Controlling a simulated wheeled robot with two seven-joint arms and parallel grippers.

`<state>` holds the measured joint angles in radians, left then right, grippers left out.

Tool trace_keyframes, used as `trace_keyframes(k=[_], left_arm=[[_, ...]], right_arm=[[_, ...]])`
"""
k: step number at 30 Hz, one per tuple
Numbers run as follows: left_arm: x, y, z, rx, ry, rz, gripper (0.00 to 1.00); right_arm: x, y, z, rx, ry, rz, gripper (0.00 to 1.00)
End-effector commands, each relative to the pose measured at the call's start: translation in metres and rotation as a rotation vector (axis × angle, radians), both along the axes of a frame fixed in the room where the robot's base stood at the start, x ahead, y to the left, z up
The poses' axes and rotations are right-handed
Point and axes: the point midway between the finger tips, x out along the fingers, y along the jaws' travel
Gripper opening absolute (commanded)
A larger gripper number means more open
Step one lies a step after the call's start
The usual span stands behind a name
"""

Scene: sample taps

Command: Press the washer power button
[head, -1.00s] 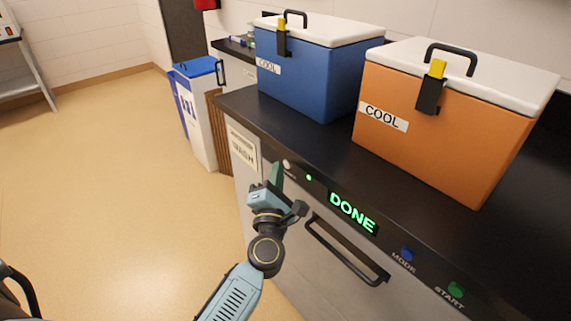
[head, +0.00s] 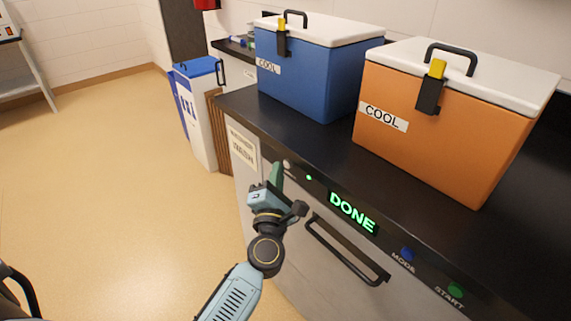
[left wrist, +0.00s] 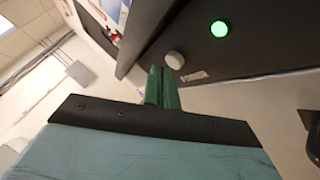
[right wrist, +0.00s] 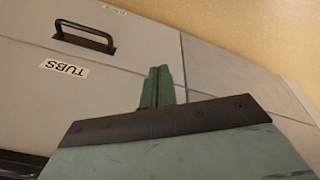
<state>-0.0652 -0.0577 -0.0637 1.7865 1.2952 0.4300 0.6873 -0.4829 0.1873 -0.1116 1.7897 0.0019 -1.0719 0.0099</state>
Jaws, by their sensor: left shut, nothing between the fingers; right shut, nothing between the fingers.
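The washer's dark control strip has a lit green DONE display (head: 352,212), a small green light (head: 309,178), a blue MODE button (head: 407,254) and a green START button (head: 456,290). A pale round button (head: 287,165) sits at the strip's left end. It also shows in the left wrist view (left wrist: 175,60), beside the green light (left wrist: 219,29). My left gripper (head: 277,174) is shut and empty, its tips close to the pale button; I cannot tell whether they touch it. My right gripper (right wrist: 158,86) is shut and empty, in front of a pale drawer labelled TUBS.
A blue cooler (head: 310,75) and an orange cooler (head: 430,130) stand on the black counter above the strip. The washer's door handle (head: 345,255) juts out below the display. A blue-lidded bin (head: 198,115) stands at the counter's far end.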

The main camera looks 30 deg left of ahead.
Motion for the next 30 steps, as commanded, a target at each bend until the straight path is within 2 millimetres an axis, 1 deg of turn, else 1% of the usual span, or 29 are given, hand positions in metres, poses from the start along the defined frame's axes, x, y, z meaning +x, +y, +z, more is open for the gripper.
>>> trace_keyframes(k=[13,21,30], left_arm=[[0.0005,-0.0003,0.0001,0.0,0.0,0.0,0.0],[0.008,-0.0035,0.0,-0.001,0.0,0.0,0.0],[0.0084,-0.0037,0.0,-0.001,0.0,0.0,0.0]], right_arm=[[0.0,0.0001,-0.0001,0.0,0.0,0.0,0.0],[0.0,0.0001,0.0001,0.0,0.001,0.0,0.0],[0.0001,0.0002,0.0,0.0,0.001,0.0,0.0]])
